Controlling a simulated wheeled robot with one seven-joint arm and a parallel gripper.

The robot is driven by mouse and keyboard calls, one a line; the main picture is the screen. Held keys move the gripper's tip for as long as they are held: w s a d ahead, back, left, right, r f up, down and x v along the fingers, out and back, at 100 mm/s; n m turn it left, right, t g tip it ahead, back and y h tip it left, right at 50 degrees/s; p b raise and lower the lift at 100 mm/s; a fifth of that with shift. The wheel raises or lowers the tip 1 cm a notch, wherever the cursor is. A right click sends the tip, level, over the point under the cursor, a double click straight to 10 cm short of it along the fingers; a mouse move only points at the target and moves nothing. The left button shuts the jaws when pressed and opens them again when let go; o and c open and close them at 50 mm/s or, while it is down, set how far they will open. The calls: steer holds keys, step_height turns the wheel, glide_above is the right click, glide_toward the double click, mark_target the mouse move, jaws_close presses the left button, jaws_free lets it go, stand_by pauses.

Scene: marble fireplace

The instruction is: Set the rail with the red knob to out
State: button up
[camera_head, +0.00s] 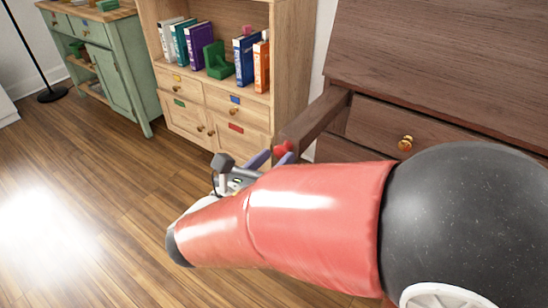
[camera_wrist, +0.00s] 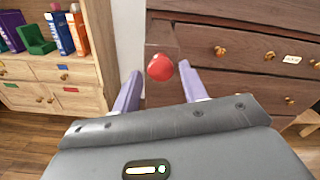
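The dark wooden rail (camera_head: 317,118) sticks out at the left side of the dark desk, with a round red knob (camera_head: 283,148) on its front end. In the wrist view, the red knob (camera_wrist: 160,67) shows between the purple fingertips. My gripper (camera_head: 272,157) is open, its two fingers apart on either side of the knob as seen from the wrist. I see a gap beside the knob on both sides, and cannot tell how deep the knob lies between the fingers. My red forearm hides part of the desk front in the head view.
The dark desk (camera_head: 435,60) has a slanted top and a drawer with a brass knob (camera_head: 405,143). A light wood bookcase (camera_head: 290,60) stands close to the rail's left. A green cabinet (camera_head: 115,80) stands further left. The wooden floor (camera_head: 100,185) is open at left.

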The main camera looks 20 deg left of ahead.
steer(key=shift+o, duration=0.5)
steer(key=v, duration=0.7)
steer(key=shift+s, duration=0.3)
steer(key=shift+a, duration=0.1)
